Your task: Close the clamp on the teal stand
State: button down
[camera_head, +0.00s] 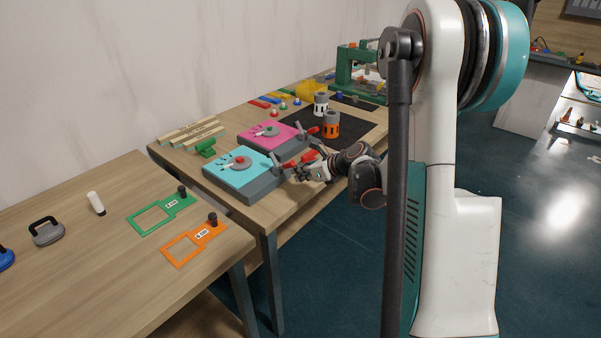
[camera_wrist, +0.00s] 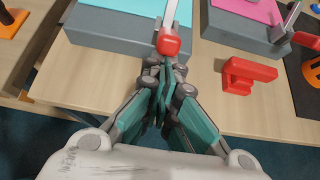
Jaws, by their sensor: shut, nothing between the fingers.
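The teal stand (camera_head: 232,180) is a grey block with a teal top, on the wooden table's near end. It also shows at the top of the wrist view (camera_wrist: 120,17). Its clamp (camera_head: 277,163) is at the side facing my arm. In the wrist view the clamp's metal lever with a red tip (camera_wrist: 168,43) reaches out over the stand's edge towards me. My gripper (camera_wrist: 162,88) is shut and empty, its fingertips just short of the red tip; contact cannot be told. In the head view my gripper (camera_head: 301,173) is beside the stand, partly hiding the clamp.
A pink-topped stand (camera_head: 266,133) with its own red-tipped clamp stands behind the teal one. A loose red block (camera_wrist: 248,76) lies right of my gripper. An orange cylinder (camera_head: 331,126) stands on a black mat. A green piece (camera_head: 205,147) lies left of the stands.

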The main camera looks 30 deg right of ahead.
aim_at(292, 161)
jog(key=shift+w+r+p, duration=0.1)
jog(key=shift+r+p, duration=0.2)
jog(key=shift+p, duration=0.2)
jog(key=r+p, duration=0.1)
jog(key=r+g+p, duration=0.1)
jog(key=w+g+p, duration=0.1)
jog(key=shift+a+r+h+p, duration=0.3)
jog(key=shift+r+p, duration=0.05)
jog(key=shift+r, duration=0.05)
jog(key=shift+w+a+r+g+h+p, duration=0.15)
jog(key=shift+w+r+g+h+p, duration=0.2)
jog(key=shift+r+g+p, duration=0.45)
jog(key=shift+w+a+r+g+h+p, duration=0.1)
jog(key=shift+w+r+g+h+p, duration=0.1)
jog(key=shift+w+g+p, duration=0.3)
jog(key=shift+w+a+r+g+h+p, duration=0.15)
jog(key=shift+w+g+p, duration=0.1)
jog(key=shift+g+p, duration=0.35)
jog(key=shift+w+a+r, duration=0.2)
jog(key=shift+w+r, duration=0.3)
jog(key=shift+w, duration=0.35)
